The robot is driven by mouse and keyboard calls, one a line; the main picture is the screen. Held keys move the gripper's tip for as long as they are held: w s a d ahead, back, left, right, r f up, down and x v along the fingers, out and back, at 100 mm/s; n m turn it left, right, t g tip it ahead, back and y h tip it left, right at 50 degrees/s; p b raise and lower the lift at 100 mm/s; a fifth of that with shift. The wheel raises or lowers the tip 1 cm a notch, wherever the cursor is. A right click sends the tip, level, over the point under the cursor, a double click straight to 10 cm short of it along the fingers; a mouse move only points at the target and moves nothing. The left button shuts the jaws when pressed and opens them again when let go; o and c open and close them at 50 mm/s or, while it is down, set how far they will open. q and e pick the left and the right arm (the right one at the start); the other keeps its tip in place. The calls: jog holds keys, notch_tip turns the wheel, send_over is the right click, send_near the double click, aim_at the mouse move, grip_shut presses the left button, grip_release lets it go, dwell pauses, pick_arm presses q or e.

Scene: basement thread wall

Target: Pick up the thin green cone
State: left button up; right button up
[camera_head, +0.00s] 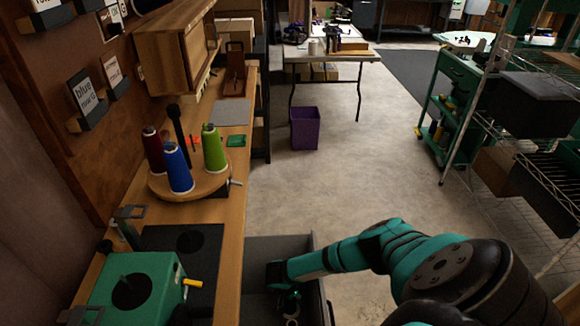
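A green thread cone (213,148) stands upright on a round wooden stand (206,187) on the bench at the left. A blue cone (178,168) and a dark red cone (154,150) stand on the same stand, around a black central post (178,130). My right arm comes in from the right. Its gripper (287,301) is low beside the bench, over a grey open bin or drawer, well apart from the green cone. The gripper is small and dark, and its fingers cannot be made out clearly. My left gripper is not in view.
The wooden bench (232,222) carries a green machine box (135,287) with a yellow handle and a dark plate. A wooden cabinet (178,48) hangs above the bench. A purple bin (305,128) stands on open floor. Shelving and a green cart (450,110) stand at right.

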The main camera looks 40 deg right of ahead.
jog(key=shift+c, duration=0.3)
jog(key=c, duration=1.2)
jog(key=shift+o, duration=0.2)
jog(key=shift+r, duration=0.1)
notch_tip(320, 180, up, 10)
jog(key=p, duration=0.2)
